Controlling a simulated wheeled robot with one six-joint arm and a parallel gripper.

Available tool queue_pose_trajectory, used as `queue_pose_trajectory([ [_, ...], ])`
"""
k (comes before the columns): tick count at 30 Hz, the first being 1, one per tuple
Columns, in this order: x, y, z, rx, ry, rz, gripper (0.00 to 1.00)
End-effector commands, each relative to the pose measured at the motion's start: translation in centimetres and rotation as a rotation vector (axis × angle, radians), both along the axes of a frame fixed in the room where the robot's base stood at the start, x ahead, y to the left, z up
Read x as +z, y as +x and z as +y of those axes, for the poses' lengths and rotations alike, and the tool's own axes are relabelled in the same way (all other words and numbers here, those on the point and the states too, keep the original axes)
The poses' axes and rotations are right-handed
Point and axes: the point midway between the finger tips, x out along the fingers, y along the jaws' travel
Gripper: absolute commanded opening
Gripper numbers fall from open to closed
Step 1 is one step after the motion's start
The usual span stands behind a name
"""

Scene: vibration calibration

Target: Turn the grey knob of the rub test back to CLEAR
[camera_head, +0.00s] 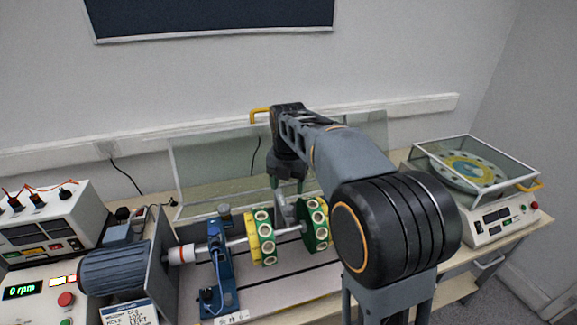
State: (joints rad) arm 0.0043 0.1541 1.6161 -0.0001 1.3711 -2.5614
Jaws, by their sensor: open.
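My gripper (286,186) hangs above the shaft, just behind the two discs, pointing down. Its jaws look apart, and I see nothing held in them. A grey, tilted part (281,207) stands below the gripper between the discs; I cannot tell whether they touch. A small grey round cap (224,211) sits behind the blue bearing stand (222,268). I cannot tell which of these is the rub test knob. No CLEAR mark is legible. The yellow disc (262,238) and green disc (316,224) sit on the shaft (237,241).
A clear guard with a yellow handle (259,114) stands open behind the rig. The motor (115,267) is at left, by a display (19,291) reading 0 rpm. A covered balance machine (485,195) stands right. My arm hides the bench's right middle.

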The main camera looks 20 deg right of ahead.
Motion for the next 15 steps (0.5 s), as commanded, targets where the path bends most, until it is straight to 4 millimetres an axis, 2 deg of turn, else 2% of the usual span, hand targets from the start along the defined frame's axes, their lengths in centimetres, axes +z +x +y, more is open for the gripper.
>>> queue_pose_trajectory([
  [1, 1.1, 0.0, 0.0, 0.0, -0.001, -0.004, 0.61],
  [6, 3.9, 0.0, 0.0, 0.0, 0.0, -0.004, 0.61],
  [15, 6.3, 0.0, 0.0, 0.0, 0.0, 0.0, 0.61],
])
